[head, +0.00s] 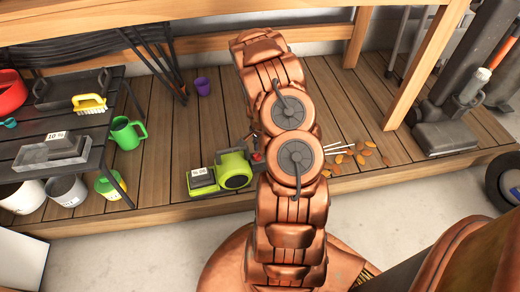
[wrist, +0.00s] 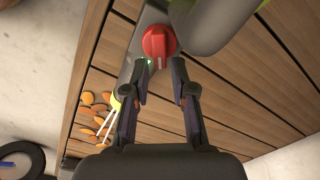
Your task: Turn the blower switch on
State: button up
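The lime-green blower (head: 235,169) sits on the wooden deck in the head view, just left of my arm. Its red switch knob (wrist: 158,42) shows at the top of the wrist view, with a pale mark on its lower edge. A small green light shows beside the knob. My gripper (wrist: 162,70) is open, with a fingertip on either side just below the knob and nothing between them. I cannot tell whether the tips touch the knob. In the head view my arm hides most of the gripper.
Orange leaves (head: 362,151) and pale sticks lie on the deck (head: 200,125) right of my arm. A wooden post (head: 408,85) stands at right.

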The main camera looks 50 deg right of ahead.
notch_tip(320, 180, up, 11)
dwell(0.5)
dwell(0.4)
jog(key=s+a+r+n+p, duration=0.25)
jog(key=a+r+p, duration=0.4)
jog(key=r, duration=0.55)
jog(key=s+a+r+n+p, duration=0.1)
jog(key=a+r+n+p, duration=0.35)
jog(key=r, duration=0.75)
jog(key=s+a+r+n+p, duration=0.1)
jog(key=a+r+p, duration=0.5)
jog(key=a+r, duration=0.4)
jog(key=s+a+r+n+g+p, duration=0.1)
jog(key=s+a+r+n+p, duration=0.4)
jog(key=s+r, duration=0.4)
jog(key=s+a+r+n+p, duration=0.5)
jog(key=s+a+r+p, duration=0.3)
jog(key=r, duration=0.7)
jog(key=shift+s+r+n+g+p, duration=0.3)
jog(key=shift+s+g+p, duration=0.1)
jog(key=shift+s+p, duration=0.75)
